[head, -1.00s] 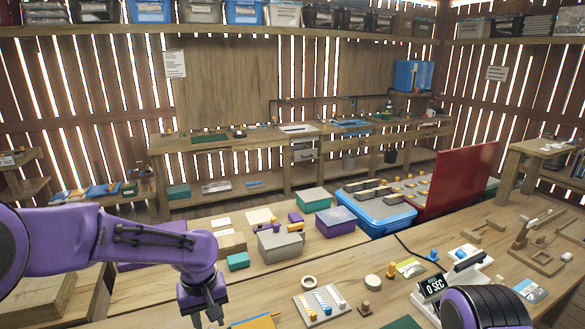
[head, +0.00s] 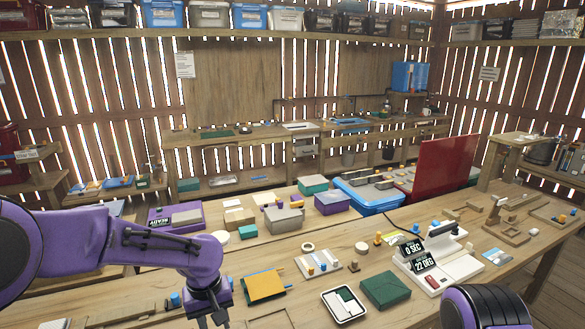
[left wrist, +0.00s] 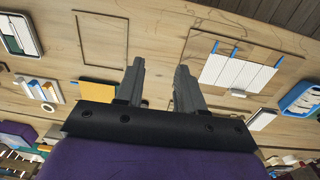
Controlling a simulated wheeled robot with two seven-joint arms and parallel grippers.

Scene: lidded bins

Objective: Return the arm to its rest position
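My left arm (head: 130,245) comes in from the left in the head view, bent, with the gripper hanging down at the bottom edge. My left gripper (left wrist: 159,75) shows in the left wrist view with its two fingers apart and nothing between them. It is over the wooden bench (head: 320,255), and its tips are cut off in the head view. Only a purple and black part of my right arm (head: 487,307) shows at the lower right. My right gripper is out of view.
A green box (head: 386,290), a white tray (head: 340,293), an orange folder (head: 264,286) and a white display device (head: 455,277) stand on the bench. Lidded bins, a grey one (head: 283,220) and a purple one (head: 332,204), and a blue tray (head: 372,208) are farther back.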

